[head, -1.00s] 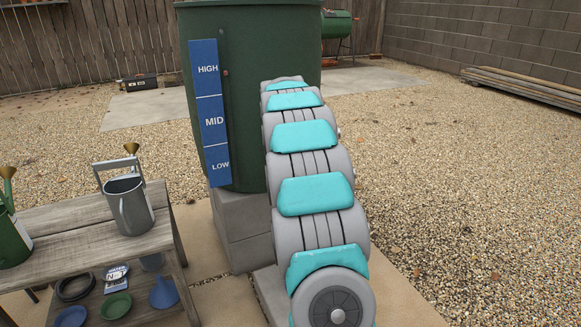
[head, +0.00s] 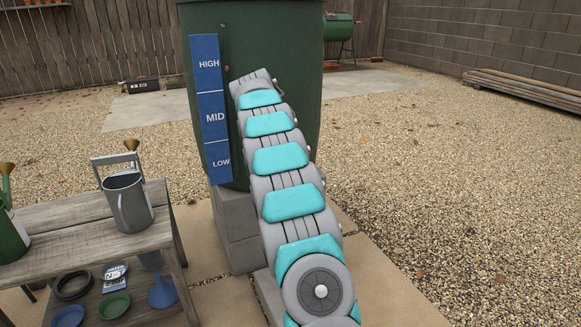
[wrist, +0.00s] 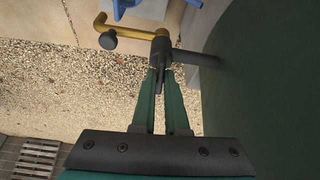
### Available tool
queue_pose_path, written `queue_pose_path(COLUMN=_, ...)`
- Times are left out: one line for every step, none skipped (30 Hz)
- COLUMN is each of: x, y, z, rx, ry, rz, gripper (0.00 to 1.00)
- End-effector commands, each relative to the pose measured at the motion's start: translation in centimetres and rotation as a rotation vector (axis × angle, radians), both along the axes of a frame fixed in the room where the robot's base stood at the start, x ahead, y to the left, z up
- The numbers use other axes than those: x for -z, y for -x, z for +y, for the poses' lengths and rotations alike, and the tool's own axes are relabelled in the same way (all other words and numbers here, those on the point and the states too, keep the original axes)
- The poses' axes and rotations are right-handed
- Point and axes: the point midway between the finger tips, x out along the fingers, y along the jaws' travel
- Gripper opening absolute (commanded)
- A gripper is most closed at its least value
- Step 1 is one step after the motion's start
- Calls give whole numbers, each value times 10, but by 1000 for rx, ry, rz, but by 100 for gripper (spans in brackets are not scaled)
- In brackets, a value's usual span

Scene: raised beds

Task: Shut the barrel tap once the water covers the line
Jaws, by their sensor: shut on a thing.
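The green barrel (head: 280,40) stands on grey blocks in the head view, with a blue HIGH, MID, LOW gauge board (head: 210,90) on its front left. No water level can be made out. In the wrist view the barrel is the dark green curve at right, and a dark pipe (wrist: 195,58) joins it to the barrel tap (wrist: 161,47). A brass piece (wrist: 135,32) with a dark round end runs left from the tap. My gripper (wrist: 159,72) has its green fingers closed on the dark lower part of the tap. My arm hides tap and gripper in the head view.
A wooden bench (head: 90,225) at left holds a grey watering can (head: 127,203) and a green can (head: 12,235). Grey blocks (head: 235,225) stand under the barrel. A blue thing (wrist: 125,6) shows at the wrist view's top edge. Gravel at right is open.

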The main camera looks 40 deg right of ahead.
Motion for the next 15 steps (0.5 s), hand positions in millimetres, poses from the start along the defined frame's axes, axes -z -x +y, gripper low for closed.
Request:
queue_pose_path(x=1, y=-2, z=0, rx=19, ry=0, rz=-1, gripper=0)
queue_pose_path(x=1, y=-2, z=0, rx=31, ry=0, rz=-2, gripper=0)
queue_pose_path(x=2, y=-2, z=0, rx=44, ry=0, rz=-1, gripper=0)
queue_pose_path(x=2, y=-2, z=0, rx=55, ry=0, rz=-1, gripper=0)
queue_pose_path(x=2, y=-1, z=0, rx=64, ry=-1, rz=-1, gripper=0)
queue_pose_path(x=2, y=-1, z=0, rx=74, ry=-1, rz=1, gripper=0)
queue_pose_path(x=2, y=-1, z=0, rx=81, ry=-2, rz=1, gripper=0)
queue_pose_path(x=2, y=-1, z=0, rx=86, ry=-2, rz=1, gripper=0)
queue_pose_path(x=1, y=-1, z=0, rx=93, ry=-1, rz=0, gripper=0)
queue_pose_path(x=1, y=-1, z=0, rx=98, ry=-1, rz=0, gripper=0)
queue_pose_path(x=1, y=-1, z=0, rx=101, ry=-1, rz=0, gripper=0)
queue_pose_path(x=1, y=-1, z=0, rx=104, ry=-1, rz=0, gripper=0)
queue_pose_path(x=1, y=-1, z=0, rx=106, ry=-1, rz=-1, gripper=0)
queue_pose_path(x=1, y=-1, z=0, rx=107, ry=-1, rz=0, gripper=0)
queue_pose_path(x=0, y=-1, z=0, rx=108, ry=-1, rz=-1, gripper=0)
